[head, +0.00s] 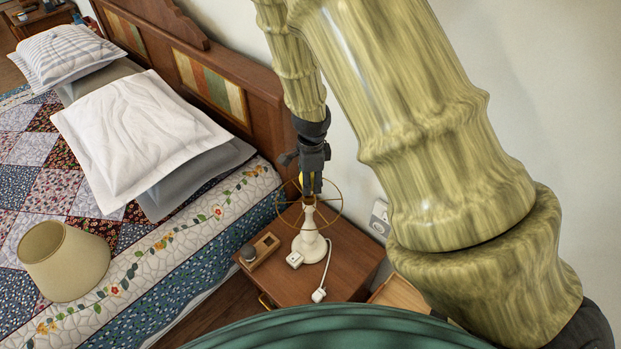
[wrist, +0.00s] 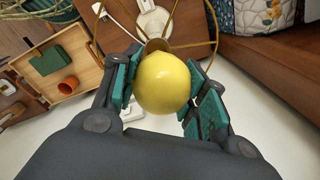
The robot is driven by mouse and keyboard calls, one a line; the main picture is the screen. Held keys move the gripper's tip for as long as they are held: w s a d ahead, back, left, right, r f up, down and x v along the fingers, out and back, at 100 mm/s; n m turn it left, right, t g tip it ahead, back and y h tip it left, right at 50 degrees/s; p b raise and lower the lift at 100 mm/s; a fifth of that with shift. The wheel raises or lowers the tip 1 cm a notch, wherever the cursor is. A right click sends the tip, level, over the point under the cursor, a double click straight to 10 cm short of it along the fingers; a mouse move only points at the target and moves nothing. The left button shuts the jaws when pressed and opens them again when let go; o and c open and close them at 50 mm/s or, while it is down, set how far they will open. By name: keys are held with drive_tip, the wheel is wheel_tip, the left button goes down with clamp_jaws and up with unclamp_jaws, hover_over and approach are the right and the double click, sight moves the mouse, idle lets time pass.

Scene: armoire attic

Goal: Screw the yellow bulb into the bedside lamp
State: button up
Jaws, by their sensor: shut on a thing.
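The bedside lamp (head: 309,243) has a white base and a bare brass ring frame, and stands on the wooden nightstand. My gripper (head: 311,180) points down over the lamp, inside its ring. In the wrist view my gripper (wrist: 160,92) is shut on the yellow bulb (wrist: 163,84), with teal pads on either side of it. The bulb is at the lamp's socket (wrist: 157,46), in line with it. The bulb hides most of the contact, so I cannot tell how far it is seated. In the head view only a sliver of yellow shows between the fingers.
A cream lampshade (head: 64,260) lies on the quilted bed (head: 25,215). The nightstand (head: 345,262) holds a small wooden tray (head: 264,250) and a white corded switch (head: 318,295). The headboard (head: 205,75) and wall are close to my arm.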

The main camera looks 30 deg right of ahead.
drive_tip(key=shift+f+b, duration=1.45)
drive_tip(key=shift+b, duration=0.15)
idle(4.8)
drive_tip(key=o, duration=0.7)
clamp_jaws()
drive_tip(key=shift+r, duration=0.1)
drive_tip(key=shift+w+m+p, duration=0.1)
drive_tip(key=shift+m+p, duration=1.8)
drive_tip(key=shift+m, duration=0.8)
drive_tip(key=shift+r, duration=0.1)
